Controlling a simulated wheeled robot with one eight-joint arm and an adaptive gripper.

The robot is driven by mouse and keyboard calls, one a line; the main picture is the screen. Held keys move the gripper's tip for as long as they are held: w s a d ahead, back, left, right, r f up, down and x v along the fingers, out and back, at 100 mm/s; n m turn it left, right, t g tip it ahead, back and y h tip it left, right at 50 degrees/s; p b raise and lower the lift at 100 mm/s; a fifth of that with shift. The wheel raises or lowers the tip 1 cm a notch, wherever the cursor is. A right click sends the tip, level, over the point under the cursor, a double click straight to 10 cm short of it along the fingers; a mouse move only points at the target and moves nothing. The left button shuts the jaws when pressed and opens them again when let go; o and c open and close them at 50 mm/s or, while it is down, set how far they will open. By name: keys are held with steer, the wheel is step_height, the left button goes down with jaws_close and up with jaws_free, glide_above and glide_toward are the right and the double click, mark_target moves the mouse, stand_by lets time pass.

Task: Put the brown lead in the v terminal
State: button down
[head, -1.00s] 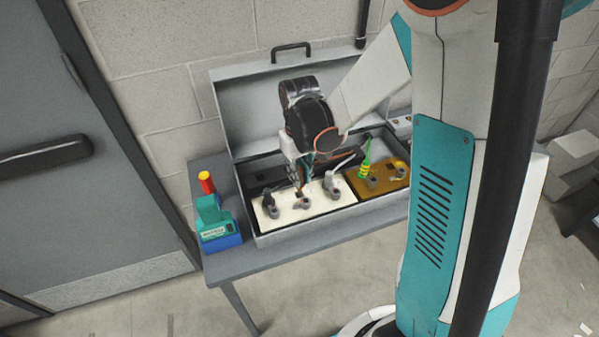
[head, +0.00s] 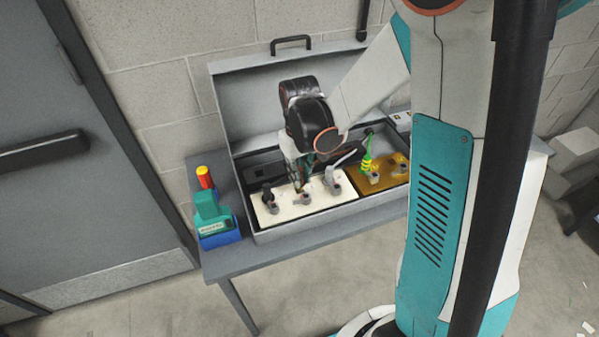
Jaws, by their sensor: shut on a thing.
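My gripper (head: 302,183) points down into an open grey case, over the white panel (head: 284,213). It is shut on the brown lead (head: 300,186), of which only a small brown part shows near the fingertips. The lead's end is just behind the middle grey terminal (head: 305,199) of the white panel; I cannot tell whether they touch. A black lead stands at the left terminal (head: 269,205) and a grey lead at the right terminal (head: 334,186). Any letters marking the terminals are too small to read, so I cannot tell which is v.
The case's raised lid (head: 245,95) stands behind my gripper. A yellow-brown panel (head: 385,184) with a green-yellow lead (head: 366,162) lies to the right. A teal and blue device (head: 215,222) and a red-orange cylinder (head: 205,177) stand left of the case.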

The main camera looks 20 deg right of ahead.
steer(key=shift+f+b, duration=1.55)
steer(key=shift+f, duration=0.15)
steer(key=c, duration=1.4)
jaws_free()
steer(key=shift+c, duration=0.2)
step_height(320, 180, up, 12)
steer(key=shift+r, duration=0.1)
